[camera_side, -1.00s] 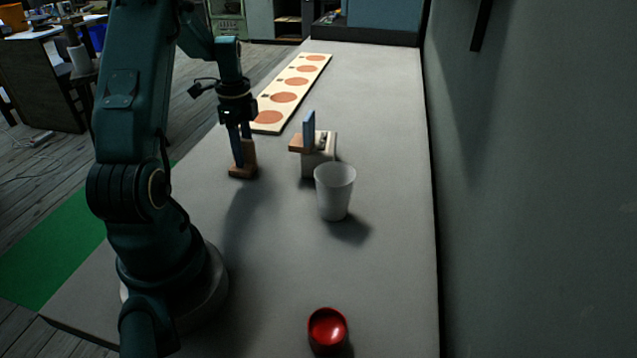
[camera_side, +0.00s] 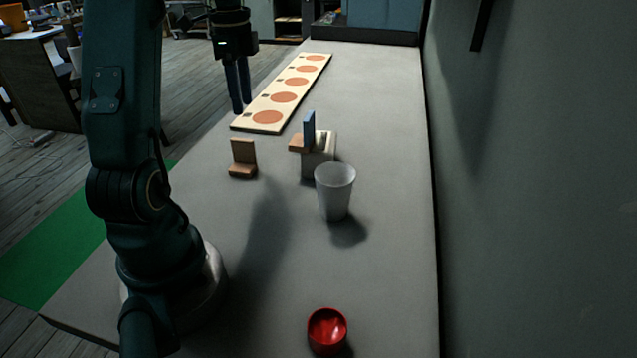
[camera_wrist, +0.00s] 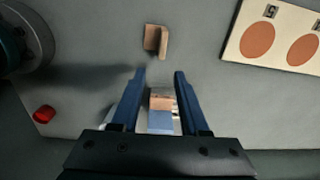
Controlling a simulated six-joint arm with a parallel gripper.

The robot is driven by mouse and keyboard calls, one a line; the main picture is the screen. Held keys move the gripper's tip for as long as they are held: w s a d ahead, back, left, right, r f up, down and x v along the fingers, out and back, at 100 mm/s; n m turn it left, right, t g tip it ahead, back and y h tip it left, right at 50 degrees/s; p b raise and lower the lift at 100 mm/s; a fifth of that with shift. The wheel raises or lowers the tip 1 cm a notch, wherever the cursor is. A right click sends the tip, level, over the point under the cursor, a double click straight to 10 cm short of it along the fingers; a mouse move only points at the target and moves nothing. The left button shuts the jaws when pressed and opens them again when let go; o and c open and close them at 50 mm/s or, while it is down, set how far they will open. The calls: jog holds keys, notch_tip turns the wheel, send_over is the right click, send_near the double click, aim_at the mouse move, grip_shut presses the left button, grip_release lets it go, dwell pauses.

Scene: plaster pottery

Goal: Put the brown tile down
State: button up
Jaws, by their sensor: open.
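The brown tile (camera_side: 243,151) stands upright on the grey table, with a small brown foot or ledge (camera_side: 242,171) at its bottom; I cannot tell whether they are one piece. In the wrist view the tile (camera_wrist: 163,42) lies beyond my fingertips, apart from them. My gripper (camera_side: 240,109) is open and empty, raised above the table and clear of the tile. In the wrist view the two blue fingers (camera_wrist: 160,74) are spread with nothing held between them.
A pale block (camera_side: 318,163) with an upright blue tile (camera_side: 309,131) stands to the right. A white cup (camera_side: 335,192) and a red bowl (camera_side: 327,331) stand nearer. A pale board (camera_side: 242,124) with several round orange spots lies behind. The table's right side is clear.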

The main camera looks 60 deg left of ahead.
jog(key=d+r+n+t+y, duration=0.1)
jog(key=d+r+n+t, duration=0.15)
jog(key=d, duration=0.75)
jog(key=d+r+n+t, duration=0.1)
jog(key=d+n, duration=0.2)
jog(key=d, duration=0.7)
jog(key=s+d+f+n+t+h, duration=0.1)
jog(key=s+d+f+n+t, duration=0.1)
jog(key=s+d, duration=0.3)
jog(key=shift+s+d+f+n, duration=0.35)
jog(key=shift+d+f+n, duration=0.1)
jog(key=shift+d, duration=0.65)
